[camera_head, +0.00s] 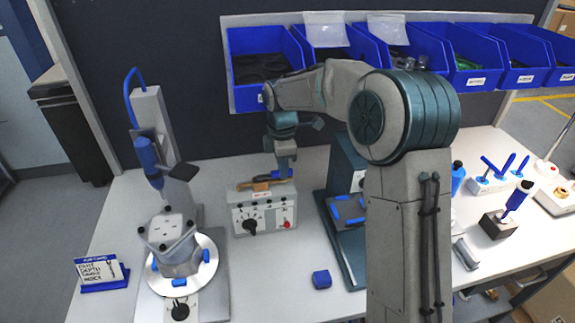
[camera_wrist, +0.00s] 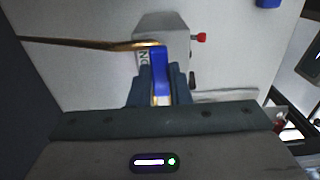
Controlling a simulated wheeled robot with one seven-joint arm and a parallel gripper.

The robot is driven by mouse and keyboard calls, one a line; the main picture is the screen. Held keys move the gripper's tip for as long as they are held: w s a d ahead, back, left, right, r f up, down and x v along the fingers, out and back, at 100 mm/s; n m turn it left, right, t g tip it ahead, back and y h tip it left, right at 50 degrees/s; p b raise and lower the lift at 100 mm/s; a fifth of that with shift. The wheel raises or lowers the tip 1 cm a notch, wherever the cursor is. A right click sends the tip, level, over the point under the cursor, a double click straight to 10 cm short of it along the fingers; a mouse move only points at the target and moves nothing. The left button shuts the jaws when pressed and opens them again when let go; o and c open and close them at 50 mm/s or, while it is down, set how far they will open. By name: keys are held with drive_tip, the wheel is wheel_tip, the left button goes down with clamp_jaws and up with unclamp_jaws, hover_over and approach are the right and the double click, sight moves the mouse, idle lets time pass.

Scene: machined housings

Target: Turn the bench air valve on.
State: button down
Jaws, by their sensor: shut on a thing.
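The air valve's blue lever (camera_wrist: 160,62) shows in the wrist view, running crosswise to a brass pipe (camera_wrist: 90,43). My gripper (camera_wrist: 160,78) has its two dark fingers on either side of the lever and is shut on it. A label with partly hidden letters lies just left of the lever. The valve body is mostly hidden by the box and my gripper.
The grey control box (camera_head: 262,216) has a black knob and a red button. A fixture with a housing (camera_head: 170,242) and a hanging blue screwdriver (camera_head: 148,155) stand left. Blue bins (camera_head: 262,95) hang behind. A blue block (camera_head: 321,279) lies in front on otherwise clear bench.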

idle(0.3)
drive_tip(key=c, duration=1.3)
unclamp_jaws()
drive_tip(key=shift+c, duration=0.2)
drive_tip(key=shift+d, duration=0.1)
